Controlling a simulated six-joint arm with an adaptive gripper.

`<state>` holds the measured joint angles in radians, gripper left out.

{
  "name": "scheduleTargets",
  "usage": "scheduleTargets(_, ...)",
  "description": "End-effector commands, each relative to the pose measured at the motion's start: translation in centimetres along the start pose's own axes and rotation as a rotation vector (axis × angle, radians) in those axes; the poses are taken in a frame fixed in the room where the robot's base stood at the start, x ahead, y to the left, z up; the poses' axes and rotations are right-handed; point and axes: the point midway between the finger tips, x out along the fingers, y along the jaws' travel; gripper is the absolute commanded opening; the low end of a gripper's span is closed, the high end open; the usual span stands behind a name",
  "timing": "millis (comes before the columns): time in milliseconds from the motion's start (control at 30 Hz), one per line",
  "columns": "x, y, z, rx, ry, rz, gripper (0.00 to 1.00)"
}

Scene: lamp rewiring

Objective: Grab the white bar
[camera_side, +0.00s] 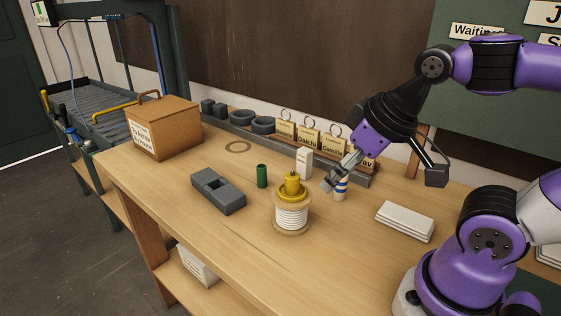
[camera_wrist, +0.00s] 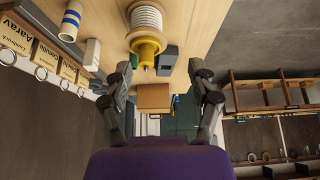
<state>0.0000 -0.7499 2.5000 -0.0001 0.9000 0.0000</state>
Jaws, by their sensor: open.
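A small white upright block (camera_side: 304,163) stands on the table behind the spool; it also shows at upper left in the wrist view (camera_wrist: 92,53). A flat white slab or stack (camera_side: 404,222) lies on the table at right. I cannot tell which of these is the white bar. My gripper (camera_side: 333,182) is open and empty, above the table to the right of the upright block. In the side view it overlaps a white cylinder with blue stripes (camera_side: 341,189). In the wrist view, my spread fingers (camera_wrist: 160,72) have nothing between them that I can see being held.
A spool of white cord (camera_side: 291,217) with a yellow top (camera_side: 292,185) stands mid-table, near a green cylinder (camera_side: 262,176) and a grey slotted block (camera_side: 218,191). A cardboard box (camera_side: 165,127) is at left. Name tags (camera_side: 308,139) line the back. The front table is clear.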

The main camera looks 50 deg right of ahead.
Motion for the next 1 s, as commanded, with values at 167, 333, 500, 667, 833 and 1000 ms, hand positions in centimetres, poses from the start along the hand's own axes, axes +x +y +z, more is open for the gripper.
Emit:
scheduleTargets(167, 0.0, 0.1, -0.1, 0.001, -0.001, 0.001, 0.68)
scheduleTargets(333, 0.3, 1.3, -2.9, 0.011, -0.022, 0.015, 0.68)
scheduleTargets(500, 2.5, 5.7, -8.5, 0.028, -0.061, 0.031, 0.68)
scheduleTargets(667, 6.0, 11.9, -12.0, 0.045, -0.087, 0.033, 0.68)
scheduleTargets(833, 9.1, 17.0, -13.0, 0.056, -0.098, 0.029, 0.68)
scheduleTargets(1000, 10.9, 18.9, -13.0, 0.059, -0.1, 0.026, 0.68)
